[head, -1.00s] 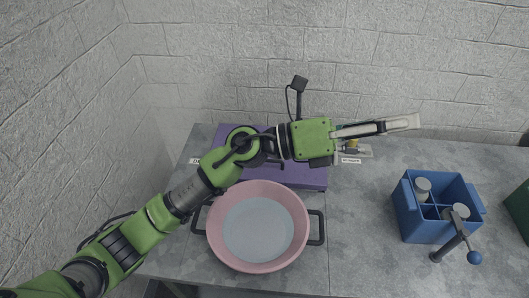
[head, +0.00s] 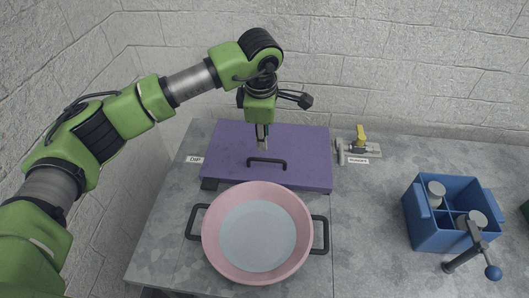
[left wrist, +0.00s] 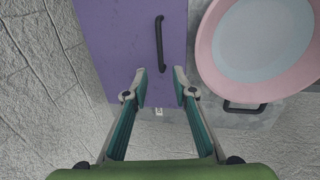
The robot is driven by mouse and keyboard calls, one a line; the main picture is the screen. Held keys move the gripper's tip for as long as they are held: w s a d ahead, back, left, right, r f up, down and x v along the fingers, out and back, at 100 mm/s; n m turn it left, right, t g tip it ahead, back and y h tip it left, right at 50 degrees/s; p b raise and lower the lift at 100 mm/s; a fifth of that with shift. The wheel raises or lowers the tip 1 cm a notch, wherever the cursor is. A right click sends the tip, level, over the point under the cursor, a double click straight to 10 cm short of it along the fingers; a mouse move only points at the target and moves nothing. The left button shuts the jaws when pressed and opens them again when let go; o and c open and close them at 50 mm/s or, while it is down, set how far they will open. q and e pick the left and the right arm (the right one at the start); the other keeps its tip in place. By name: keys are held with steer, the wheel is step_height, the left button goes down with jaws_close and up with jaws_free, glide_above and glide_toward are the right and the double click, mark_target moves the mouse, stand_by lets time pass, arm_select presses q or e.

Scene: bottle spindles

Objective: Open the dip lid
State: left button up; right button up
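The purple dip lid (head: 225,150) lies flat at the back of the table, beside the DIP label (head: 195,159). Its black bar handle (head: 267,161) is near the front edge. My left gripper (head: 263,146) points down over the lid, just behind the handle in the head view. The gap between fingertips and lid is hard to judge. My right gripper is not in view.
A pink basin (head: 214,246) with side handles stands directly in front of the lid. A yellow-handled valve (head: 360,133) is right of the lid. A blue crate (head: 436,240) with bottles and a lever stands at the right. Walls close off the back and left.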

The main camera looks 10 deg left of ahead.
mark_target(264, 159)
arm_select(q)
steer(key=f, duration=0.3)
steer(key=w+f+p, duration=0.1)
steer(key=f, duration=0.2)
steer(key=w+f+p, duration=0.1)
steer(key=f, duration=0.3)
jaws_close()
